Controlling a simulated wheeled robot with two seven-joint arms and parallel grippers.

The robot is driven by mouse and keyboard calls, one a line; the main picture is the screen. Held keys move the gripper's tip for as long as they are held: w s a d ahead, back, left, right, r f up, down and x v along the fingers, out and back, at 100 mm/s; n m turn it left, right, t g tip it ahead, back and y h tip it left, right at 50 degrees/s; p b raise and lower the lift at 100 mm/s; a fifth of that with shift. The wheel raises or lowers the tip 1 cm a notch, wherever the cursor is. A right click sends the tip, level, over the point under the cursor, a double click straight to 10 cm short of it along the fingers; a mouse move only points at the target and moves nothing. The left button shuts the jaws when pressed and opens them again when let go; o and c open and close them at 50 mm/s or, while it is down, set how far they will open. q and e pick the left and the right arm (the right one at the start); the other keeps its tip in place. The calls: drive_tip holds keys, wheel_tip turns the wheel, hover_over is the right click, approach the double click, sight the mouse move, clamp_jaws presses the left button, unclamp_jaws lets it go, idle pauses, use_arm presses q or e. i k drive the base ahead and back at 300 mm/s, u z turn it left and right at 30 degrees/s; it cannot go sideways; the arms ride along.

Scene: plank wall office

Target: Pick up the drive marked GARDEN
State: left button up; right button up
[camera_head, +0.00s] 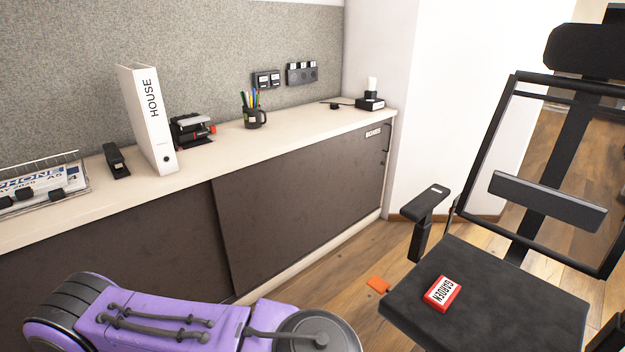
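The drive marked GARDEN (442,294) is a small red block with a white label. It lies on the dark seat of the office chair (492,312), near the seat's left part, label facing up. Part of my purple left arm shows along the bottom left, below the cabinet and apart from the drive. Neither of my grippers is in the picture.
The chair's armrest (425,203) rises behind and left of the drive. A long cabinet (300,195) carries a HOUSE binder (150,118), a stapler (116,161) and a pen cup (254,116). An orange piece (377,284) lies on the wooden floor beside the chair.

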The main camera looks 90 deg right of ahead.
sight(440, 295)
drive_tip(key=z, duration=0.9)
drive_tip(key=i, duration=0.8)
drive_tip(key=z, duration=3.45)
drive_tip(key=i, duration=0.5)
drive_tip(key=z, duration=0.1)
